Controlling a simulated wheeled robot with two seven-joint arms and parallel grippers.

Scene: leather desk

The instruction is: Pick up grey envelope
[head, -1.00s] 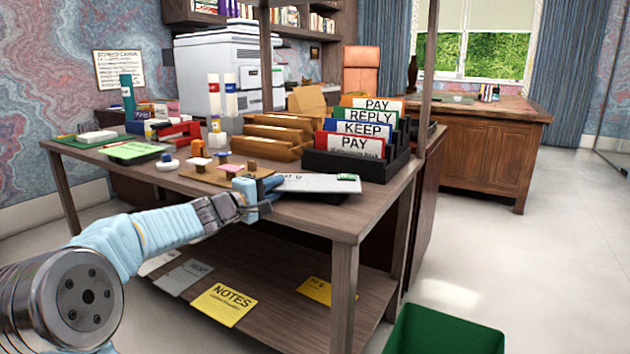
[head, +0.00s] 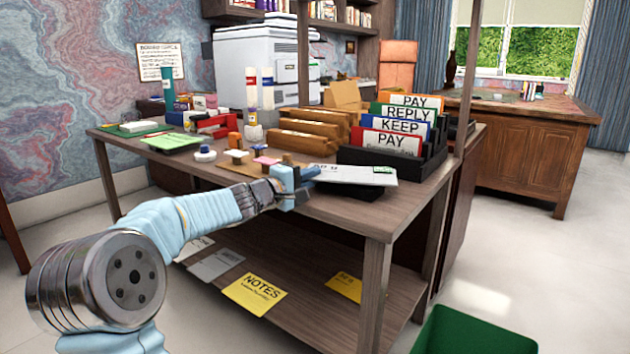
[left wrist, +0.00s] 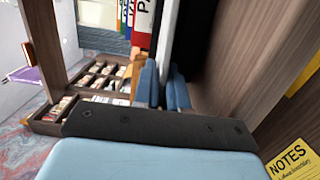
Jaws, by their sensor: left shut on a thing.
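The pale grey envelope (head: 352,174) lies nearly flat near the desk's front edge in the head view, in front of the folder rack. It has dark print at its left end and a green mark at its right end. My left gripper (head: 305,175) is at the envelope's left end, shut on it. My right gripper is not in view.
The black rack (head: 395,163) of labelled folders stands right behind the envelope. Wooden organisers (head: 300,142), stamps and bottles crowd the desk to the left. A lower shelf holds a yellow NOTES envelope (head: 254,293) and other envelopes. A green bin (head: 470,335) stands on the floor at right.

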